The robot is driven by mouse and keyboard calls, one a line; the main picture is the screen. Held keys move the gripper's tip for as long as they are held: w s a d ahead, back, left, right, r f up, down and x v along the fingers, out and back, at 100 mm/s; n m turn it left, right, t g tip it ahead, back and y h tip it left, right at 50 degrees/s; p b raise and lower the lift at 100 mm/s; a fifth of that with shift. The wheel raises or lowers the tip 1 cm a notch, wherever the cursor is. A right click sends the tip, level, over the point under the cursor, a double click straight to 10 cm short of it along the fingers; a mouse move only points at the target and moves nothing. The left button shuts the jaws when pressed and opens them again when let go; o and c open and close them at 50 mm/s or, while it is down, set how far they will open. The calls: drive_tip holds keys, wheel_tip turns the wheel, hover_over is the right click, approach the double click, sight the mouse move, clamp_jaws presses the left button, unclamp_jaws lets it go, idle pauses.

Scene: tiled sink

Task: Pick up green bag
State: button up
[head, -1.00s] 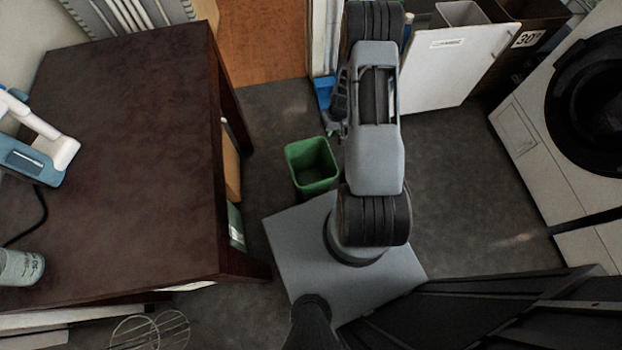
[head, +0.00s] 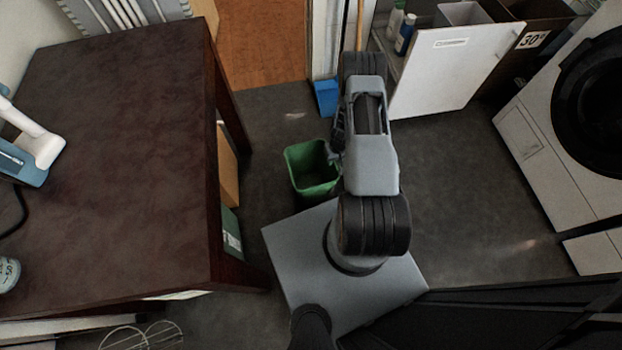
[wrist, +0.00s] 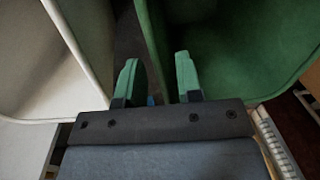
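The container's near wall edge runs between the fingertips in the picture; contact cannot be told. In the head view the fingertips are hidden behind my arm.
A pale open container (wrist: 35,65) is left of the fingers in the wrist view. A dark wooden table (head: 120,160) stands left. A blue object (head: 326,97) lies behind the green container. A white cabinet door (head: 450,70) and a washing machine (head: 560,150) stand right.

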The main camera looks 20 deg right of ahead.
sight(333, 165)
drive_tip(key=f+b, duration=0.1)
drive_tip(key=f, duration=0.1)
drive_tip(key=f+b, duration=0.1)
drive_tip(key=f, duration=0.2)
drive_tip(key=shift+s+a+f, duration=0.1)
drive_tip(key=shift+s+a, duration=0.05)
drive_tip(key=shift+a, duration=0.05)
clamp_jaws()
idle(0.3)
